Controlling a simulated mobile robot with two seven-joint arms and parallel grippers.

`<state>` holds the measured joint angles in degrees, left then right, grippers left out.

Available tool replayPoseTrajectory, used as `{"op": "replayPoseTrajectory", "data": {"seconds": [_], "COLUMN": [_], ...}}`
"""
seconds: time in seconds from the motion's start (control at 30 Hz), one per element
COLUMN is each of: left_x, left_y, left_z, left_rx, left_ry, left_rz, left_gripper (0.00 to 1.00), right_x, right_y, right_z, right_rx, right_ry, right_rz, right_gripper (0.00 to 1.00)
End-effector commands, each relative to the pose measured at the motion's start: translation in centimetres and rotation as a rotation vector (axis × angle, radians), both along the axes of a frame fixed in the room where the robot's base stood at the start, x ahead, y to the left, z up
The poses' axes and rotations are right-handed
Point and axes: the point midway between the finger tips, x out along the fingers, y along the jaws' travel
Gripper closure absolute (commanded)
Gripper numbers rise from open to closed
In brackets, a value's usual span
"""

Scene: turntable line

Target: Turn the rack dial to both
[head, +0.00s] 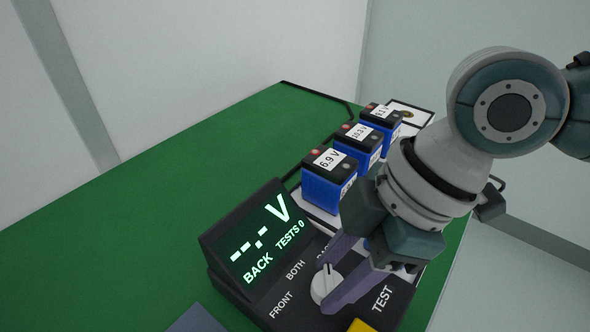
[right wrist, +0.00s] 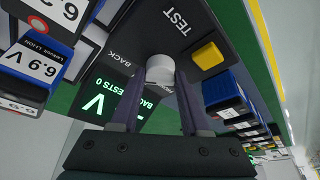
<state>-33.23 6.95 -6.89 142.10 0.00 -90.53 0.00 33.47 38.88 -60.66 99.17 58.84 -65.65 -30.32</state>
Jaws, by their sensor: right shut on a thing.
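The rack dial, a white round knob (head: 324,286), sits on the dark tester box (head: 262,287), with the labels FRONT, BOTH and a partly hidden BACK around it. Its dark mark points toward BACK. The lit display (head: 258,236) reads "--.- V", BACK and TESTS 0. My right gripper (head: 327,282) is shut on the dial, one purple finger on each side. In the right wrist view, the knob (right wrist: 160,68) shows between the fingertips (right wrist: 160,80). My left gripper is not in view.
Several blue batteries with voltage labels stand in a row behind the tester, the nearest (head: 326,190) reading 6.9 V. A yellow button (right wrist: 207,55) lies beside the TEST label. The green table top (head: 150,230) is clear at the left.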

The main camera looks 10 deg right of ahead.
Motion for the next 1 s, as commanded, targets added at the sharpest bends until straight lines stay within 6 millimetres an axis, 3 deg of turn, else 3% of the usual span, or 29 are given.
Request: {"op": "replayPoseTrajectory", "data": {"seconds": [0.37, 1.0], "left_x": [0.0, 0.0], "left_y": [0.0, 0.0], "left_z": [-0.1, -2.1], "left_rx": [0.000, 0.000], "left_ry": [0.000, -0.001], "left_rz": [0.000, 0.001], "left_gripper": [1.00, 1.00], "right_x": [0.1, 0.5], "right_y": [0.0, 0.2], "right_z": [0.1, -0.1], "right_rx": [0.001, 0.004], "right_ry": [-0.001, 0.000], "right_rz": [0.091, 0.619], "right_gripper": [1.00, 1.00]}}
